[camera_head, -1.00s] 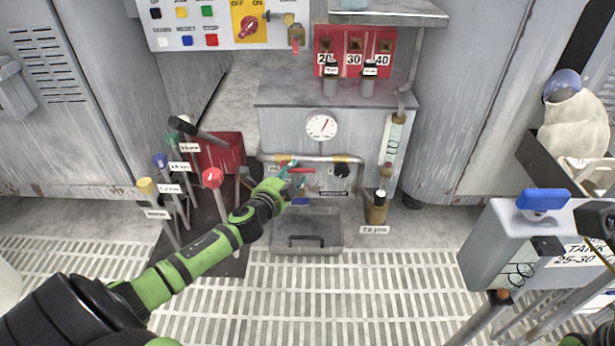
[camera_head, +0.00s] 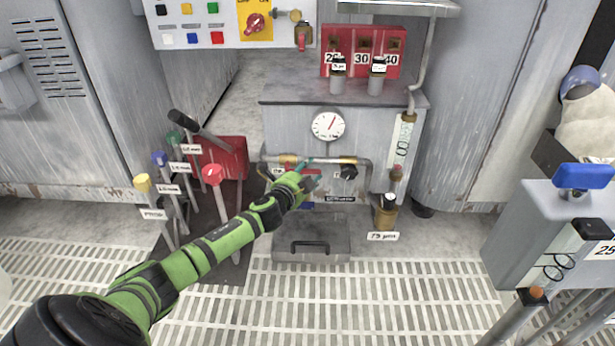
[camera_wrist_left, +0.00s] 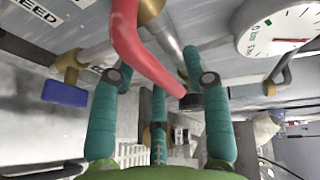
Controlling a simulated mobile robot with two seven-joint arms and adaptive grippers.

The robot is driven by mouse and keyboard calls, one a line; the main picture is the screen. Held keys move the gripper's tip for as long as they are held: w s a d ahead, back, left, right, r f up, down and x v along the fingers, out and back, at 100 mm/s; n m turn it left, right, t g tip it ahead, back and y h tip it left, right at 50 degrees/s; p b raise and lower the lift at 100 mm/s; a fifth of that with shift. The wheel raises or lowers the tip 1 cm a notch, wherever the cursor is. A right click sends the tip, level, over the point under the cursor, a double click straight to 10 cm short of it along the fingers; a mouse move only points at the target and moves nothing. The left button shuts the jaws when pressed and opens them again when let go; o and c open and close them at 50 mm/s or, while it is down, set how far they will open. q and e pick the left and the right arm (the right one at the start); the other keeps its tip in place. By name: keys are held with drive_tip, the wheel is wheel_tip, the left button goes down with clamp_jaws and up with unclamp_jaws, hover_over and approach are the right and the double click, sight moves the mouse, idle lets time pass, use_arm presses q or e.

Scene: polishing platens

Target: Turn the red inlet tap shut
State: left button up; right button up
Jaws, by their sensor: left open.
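The red inlet tap shows in the left wrist view as a curved red lever (camera_wrist_left: 138,45) on a brass fitting. In the head view my left gripper (camera_head: 310,174) is at the pipe (camera_head: 325,161) below the round gauge (camera_head: 328,126) and hides most of the tap. My right gripper is not in view.
A blue tap handle (camera_wrist_left: 65,93) is close to the left fingers. A black knob (camera_head: 348,172) is just right of the gripper. Several coloured levers stand left of the arm, including a red-knobbed one (camera_head: 212,174). A grey case (camera_head: 310,246) lies below on the grating.

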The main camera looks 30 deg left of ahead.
use_arm(q)
clamp_jaws()
